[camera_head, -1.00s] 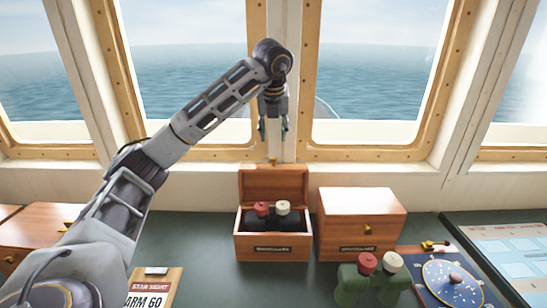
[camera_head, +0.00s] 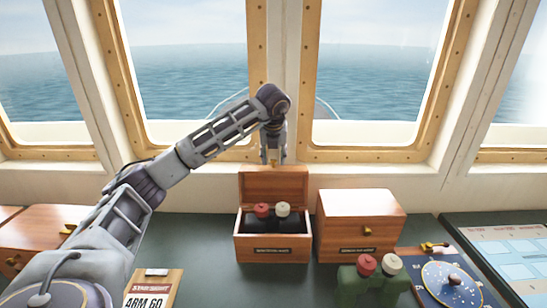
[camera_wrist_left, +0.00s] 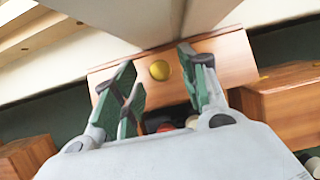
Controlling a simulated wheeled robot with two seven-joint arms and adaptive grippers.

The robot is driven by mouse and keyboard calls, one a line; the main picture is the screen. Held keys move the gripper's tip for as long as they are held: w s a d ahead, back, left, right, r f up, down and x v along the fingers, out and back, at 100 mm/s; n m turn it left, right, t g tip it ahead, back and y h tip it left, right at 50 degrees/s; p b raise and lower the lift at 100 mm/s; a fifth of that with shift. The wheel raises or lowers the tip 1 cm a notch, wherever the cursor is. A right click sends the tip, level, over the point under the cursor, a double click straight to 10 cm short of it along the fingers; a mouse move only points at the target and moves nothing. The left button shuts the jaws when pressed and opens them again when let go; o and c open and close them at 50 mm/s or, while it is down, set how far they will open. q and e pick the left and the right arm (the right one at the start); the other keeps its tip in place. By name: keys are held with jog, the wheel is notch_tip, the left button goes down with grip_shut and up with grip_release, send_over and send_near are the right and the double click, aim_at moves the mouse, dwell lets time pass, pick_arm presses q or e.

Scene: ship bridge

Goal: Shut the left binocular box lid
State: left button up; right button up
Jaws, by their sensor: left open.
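The left binocular box (camera_head: 272,248) is a wooden box on the dark green counter, with its lid (camera_head: 273,187) standing open at the back. Black binoculars (camera_head: 273,220) with one red and one cream cap sit inside. My left gripper (camera_head: 273,157) hangs pointing down just above the raised lid's top edge. In the left wrist view the open fingers (camera_wrist_left: 160,95) are spread on both sides of the lid's brass knob (camera_wrist_left: 159,70), with nothing held. I cannot tell whether they touch the lid. My right gripper is not in view.
A closed wooden box (camera_head: 358,225) stands just right of the open one. Green binoculars (camera_head: 372,280) and a blue chart board (camera_head: 450,280) are at the front right. The window post and sill (camera_head: 200,172) are close behind the lid.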

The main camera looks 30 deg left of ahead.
pick_arm(q)
jog(key=shift+w+a+f, duration=0.15)
jog(key=shift+w+f, duration=0.05)
jog(key=shift+f, duration=0.4)
grip_shut()
